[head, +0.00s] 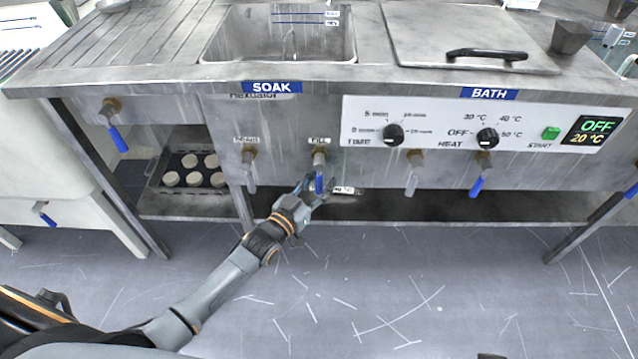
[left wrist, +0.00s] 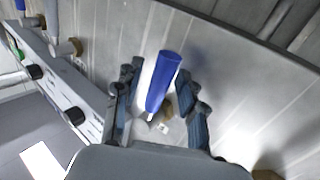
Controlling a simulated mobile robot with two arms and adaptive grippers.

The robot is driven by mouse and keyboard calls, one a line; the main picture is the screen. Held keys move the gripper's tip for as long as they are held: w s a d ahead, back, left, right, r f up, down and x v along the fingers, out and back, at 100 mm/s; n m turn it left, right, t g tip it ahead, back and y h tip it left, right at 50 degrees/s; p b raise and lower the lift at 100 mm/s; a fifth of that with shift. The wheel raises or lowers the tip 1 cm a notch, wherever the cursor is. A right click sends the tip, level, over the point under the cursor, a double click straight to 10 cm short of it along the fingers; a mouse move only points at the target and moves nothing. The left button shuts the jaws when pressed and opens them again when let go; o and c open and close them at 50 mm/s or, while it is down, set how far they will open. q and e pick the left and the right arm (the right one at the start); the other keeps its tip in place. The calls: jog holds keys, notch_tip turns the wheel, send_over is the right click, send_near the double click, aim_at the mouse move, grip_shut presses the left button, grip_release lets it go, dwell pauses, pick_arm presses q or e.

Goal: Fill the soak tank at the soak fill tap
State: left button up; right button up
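The soak tank (head: 215,45) is the open steel basin behind the SOAK label in the head view, with level marks at its back wall. The fill tap (head: 319,158) sits on the front panel below it, under a small label that appears to read FILL. Its blue lever (left wrist: 164,80) points down in the head view. My left gripper (head: 318,188) is at this lever. In the left wrist view the fingers stand apart on both sides of the lever, with visible gaps. My right gripper is not in view.
A grey-handled tap (head: 249,168) is just left of the fill tap. Right are another grey-handled tap (head: 413,172) and a blue-handled tap (head: 480,173) below the bath's control panel (head: 440,118). A lower shelf (head: 450,207) runs underneath. The floor in front is clear.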

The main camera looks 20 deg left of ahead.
pick_arm(q)
grip_shut()
jog(key=shift+d+f, duration=0.1)
